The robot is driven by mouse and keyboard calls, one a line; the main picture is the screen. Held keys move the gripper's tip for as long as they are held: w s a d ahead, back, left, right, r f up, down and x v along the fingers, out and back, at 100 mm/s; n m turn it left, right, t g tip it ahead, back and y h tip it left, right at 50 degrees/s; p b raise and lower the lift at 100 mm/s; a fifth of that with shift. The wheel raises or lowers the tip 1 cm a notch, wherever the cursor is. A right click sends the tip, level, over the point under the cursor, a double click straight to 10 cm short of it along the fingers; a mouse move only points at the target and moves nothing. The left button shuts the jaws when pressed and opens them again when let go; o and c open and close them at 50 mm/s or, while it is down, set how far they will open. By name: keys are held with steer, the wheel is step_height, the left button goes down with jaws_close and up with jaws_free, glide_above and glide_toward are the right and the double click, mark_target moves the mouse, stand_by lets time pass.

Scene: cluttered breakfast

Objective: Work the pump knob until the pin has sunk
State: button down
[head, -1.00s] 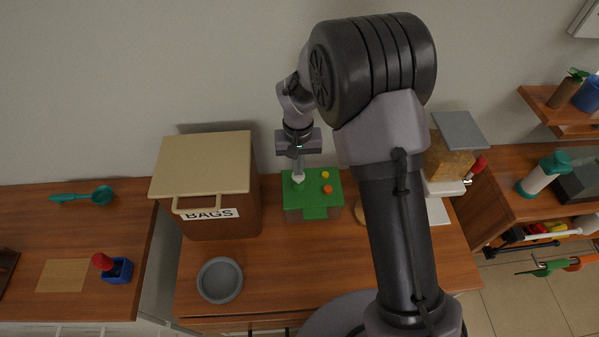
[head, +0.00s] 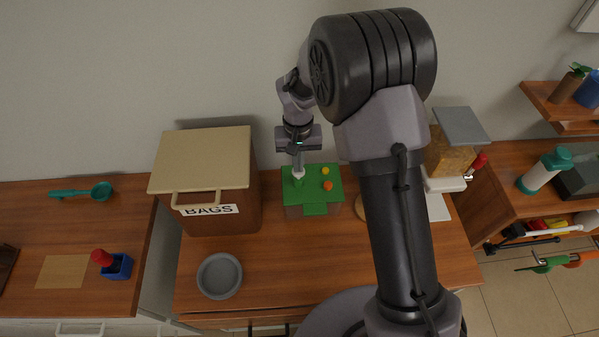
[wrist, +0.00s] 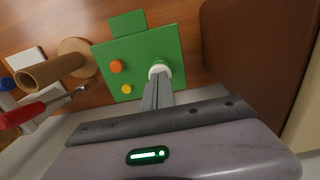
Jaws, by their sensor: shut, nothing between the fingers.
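A box with a green top (head: 312,198) stands on the wooden counter; the top also shows in the wrist view (wrist: 140,60). A white round knob (wrist: 159,70) sits on its top near one edge. An orange round piece (head: 328,186) and a smaller yellow one (head: 325,170) stand beside it on the same top; I cannot tell for sure which is the pin. My gripper (head: 298,168) points down and is shut and empty. Its fingertips (wrist: 157,82) are at the white knob and hide part of it. I cannot tell whether they press it.
A brown bin labelled BAGS (head: 222,212) stands close on the left. A grey bowl (head: 219,276) lies at the front left. On the right are a cereal dispenser (head: 450,160) and, in the wrist view, a brown cylinder (wrist: 52,70) and a red-handled tool (wrist: 25,113). Counter in front of the box is clear.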

steer(key=shift+f+b, duration=0.8)
steer(key=shift+f, duration=0.3)
steer(key=shift+r+p, duration=1.3)
steer(key=shift+r, duration=0.5)
step_height(320, 180, up, 6)
steer(key=p, duration=0.4)
steer(key=shift+f, duration=0.1)
